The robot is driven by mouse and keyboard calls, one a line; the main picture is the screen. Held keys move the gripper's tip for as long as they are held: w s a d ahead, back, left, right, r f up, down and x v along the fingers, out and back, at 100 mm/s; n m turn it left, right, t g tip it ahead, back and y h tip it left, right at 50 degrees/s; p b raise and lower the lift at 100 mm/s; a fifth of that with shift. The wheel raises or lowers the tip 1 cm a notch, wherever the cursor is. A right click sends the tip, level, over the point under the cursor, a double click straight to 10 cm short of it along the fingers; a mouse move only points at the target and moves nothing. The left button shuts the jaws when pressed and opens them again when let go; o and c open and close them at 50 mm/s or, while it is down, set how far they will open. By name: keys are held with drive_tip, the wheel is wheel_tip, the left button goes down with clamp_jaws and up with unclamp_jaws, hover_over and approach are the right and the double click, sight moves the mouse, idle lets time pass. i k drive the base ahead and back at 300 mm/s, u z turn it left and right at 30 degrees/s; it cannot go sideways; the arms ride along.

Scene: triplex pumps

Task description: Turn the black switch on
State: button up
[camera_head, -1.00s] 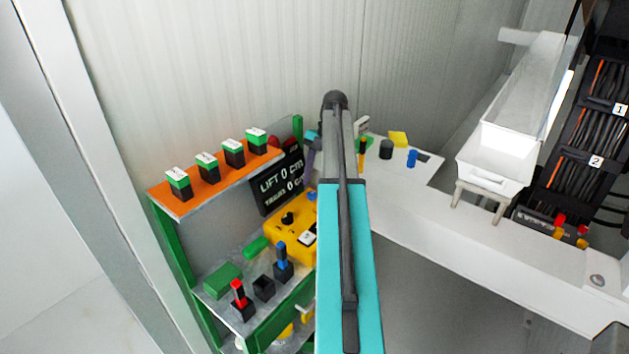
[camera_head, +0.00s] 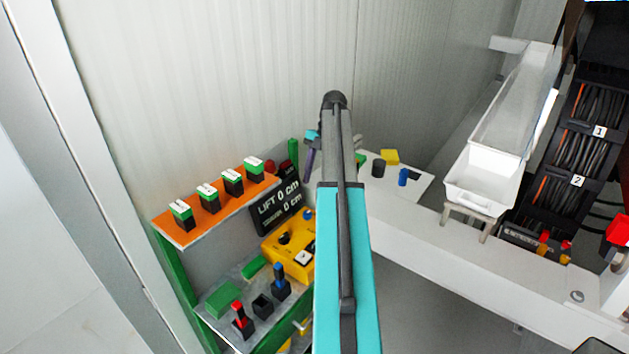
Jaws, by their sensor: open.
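A black knob (camera_head: 285,238) sits on the yellow box on the control stand. A black cylinder (camera_head: 378,168) stands on the white ledge to the right of my arm. I cannot tell which of these is the black switch. My gripper (camera_head: 310,153) shows only in part, as teal and dark purple pieces at the left of my arm's far end, near the black display. It is open, and I see nothing in it. My teal and grey arm hides the rest of it and the right part of the yellow box (camera_head: 272,244).
An orange shelf (camera_head: 163,230) holds several green and black switches. Below stand a red lever (camera_head: 238,312) and a blue lever (camera_head: 280,275). A white trough (camera_head: 484,190) and cable racks are at right. The floor at left is clear.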

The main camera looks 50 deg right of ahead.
sight(284, 238)
drive_tip(key=k, duration=1)
